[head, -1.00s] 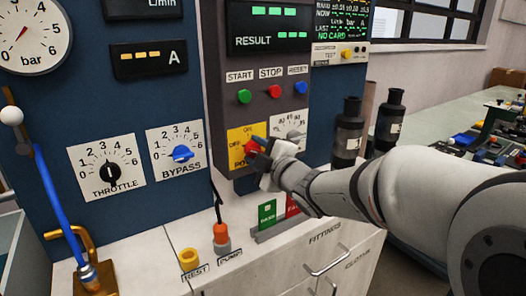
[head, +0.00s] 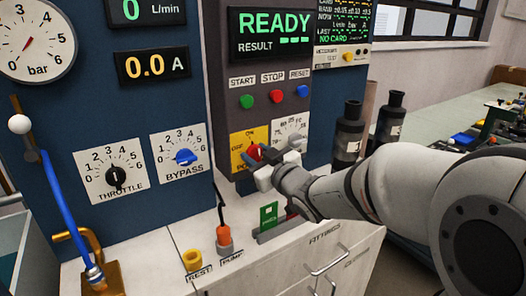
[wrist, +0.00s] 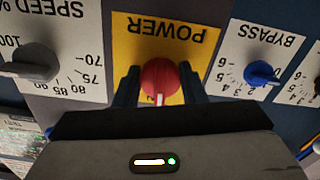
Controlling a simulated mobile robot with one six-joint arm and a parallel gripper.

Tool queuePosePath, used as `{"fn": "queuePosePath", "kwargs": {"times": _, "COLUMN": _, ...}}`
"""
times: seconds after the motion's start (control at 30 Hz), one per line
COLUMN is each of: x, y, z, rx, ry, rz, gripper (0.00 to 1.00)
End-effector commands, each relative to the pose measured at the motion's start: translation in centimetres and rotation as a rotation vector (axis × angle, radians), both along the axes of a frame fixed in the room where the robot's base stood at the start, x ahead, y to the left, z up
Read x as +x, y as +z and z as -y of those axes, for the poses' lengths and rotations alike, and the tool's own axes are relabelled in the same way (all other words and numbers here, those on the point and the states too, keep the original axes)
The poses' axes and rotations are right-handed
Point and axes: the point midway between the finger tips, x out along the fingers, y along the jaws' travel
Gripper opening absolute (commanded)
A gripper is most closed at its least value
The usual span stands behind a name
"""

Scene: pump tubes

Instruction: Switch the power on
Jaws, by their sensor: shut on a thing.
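The red power knob (head: 253,153) sits on a yellow POWER plate (head: 239,143) low on the grey control panel. In the wrist view, which shows the panel upside down, the red knob (wrist: 160,77) is between my two dark fingers. Its white pointer mark points down there, so toward the top of the plate. My gripper (wrist: 160,85) is shut on the knob, one finger on each side. In the head view my gripper (head: 262,157) hides part of the plate. The panel display (head: 269,34) reads READY, with dashes after RESULT.
Green start (head: 247,102), red stop (head: 275,96) and blue reset (head: 302,91) buttons are above the knob. The grey speed knob (wrist: 30,62) and blue bypass knob (wrist: 260,73) are close on either side. A green card (head: 269,215) stands below my gripper.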

Motion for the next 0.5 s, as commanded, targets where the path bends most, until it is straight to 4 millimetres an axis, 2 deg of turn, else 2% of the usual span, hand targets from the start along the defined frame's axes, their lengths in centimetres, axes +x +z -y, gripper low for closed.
{"fn": "queuePosePath", "kwargs": {"times": 0.03, "x": 0.09, "y": 0.79, "z": -0.04, "rx": 0.034, "ry": 0.001, "rz": -0.009, "gripper": 0.15}}
{"fn": "queuePosePath", "kwargs": {"times": 0.5, "x": 0.12, "y": 0.66, "z": 0.05, "rx": 0.203, "ry": -0.001, "rz": -0.122, "gripper": 0.15}}
